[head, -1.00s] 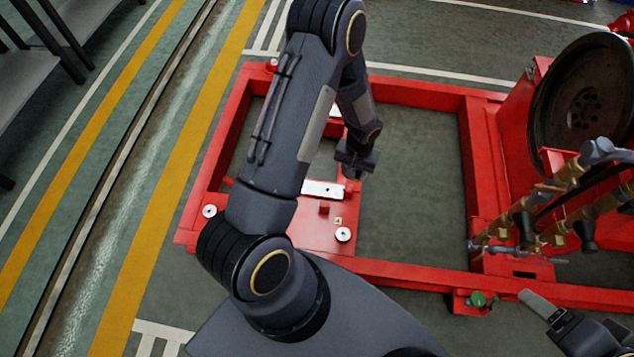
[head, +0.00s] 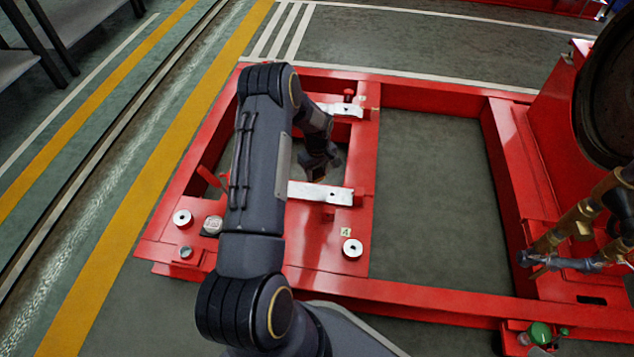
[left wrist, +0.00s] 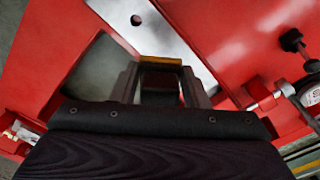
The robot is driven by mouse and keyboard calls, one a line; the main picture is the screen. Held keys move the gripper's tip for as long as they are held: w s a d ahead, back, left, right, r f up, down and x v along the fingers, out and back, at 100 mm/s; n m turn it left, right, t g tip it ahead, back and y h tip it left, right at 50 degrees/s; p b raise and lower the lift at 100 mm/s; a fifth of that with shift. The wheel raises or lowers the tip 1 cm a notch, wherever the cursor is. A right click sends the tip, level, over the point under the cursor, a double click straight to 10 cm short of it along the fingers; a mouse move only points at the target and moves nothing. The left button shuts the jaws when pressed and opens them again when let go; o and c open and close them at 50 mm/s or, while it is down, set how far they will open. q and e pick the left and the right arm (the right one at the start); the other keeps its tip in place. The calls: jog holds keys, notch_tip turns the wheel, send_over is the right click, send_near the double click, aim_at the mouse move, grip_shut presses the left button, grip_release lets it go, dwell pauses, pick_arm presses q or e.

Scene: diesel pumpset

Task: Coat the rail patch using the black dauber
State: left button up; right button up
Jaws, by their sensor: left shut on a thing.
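My left gripper (head: 319,172) reaches down over the opening in the red frame, just above the near silver plate (head: 320,194). In the left wrist view the left gripper (left wrist: 160,80) is shut on a dark block with an ochre edge, which looks like the black dauber (left wrist: 160,78). In the head view the held piece is mostly hidden by the gripper. A bare metal strip with a hole (left wrist: 137,20) lies beyond the fingers. A second silver plate (head: 345,110) sits farther back on the frame. I cannot tell which surface is the rail patch. My right gripper is out of view.
The red frame (head: 430,292) spans the middle, with round white pads (head: 352,248) on its near left part. A dark flywheel (head: 605,95) and brass pipework (head: 585,220) stand at the right. A green-topped item (head: 540,333) sits at the lower right.

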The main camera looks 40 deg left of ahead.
pick_arm(q)
jog(key=b, duration=0.4)
send_over(307, 191)
jog(key=w+d, duration=0.2)
jog(key=d, duration=0.1)
jog(key=shift+s+f, duration=0.2)
jog(key=shift+f, duration=2.8)
jog(key=shift+f, duration=1)
jog(key=shift+s+a+r, duration=0.1)
jog(key=shift+s+a, duration=0.15)
jog(key=shift+a, duration=0.2)
jog(key=shift+s+a+f, duration=0.1)
jog(key=shift+s+a, duration=0.2)
jog(key=shift+a, duration=0.2)
jog(key=shift+s+a+f, duration=0.1)
jog(key=shift+s+a, duration=0.15)
jog(key=shift+a, duration=0.25)
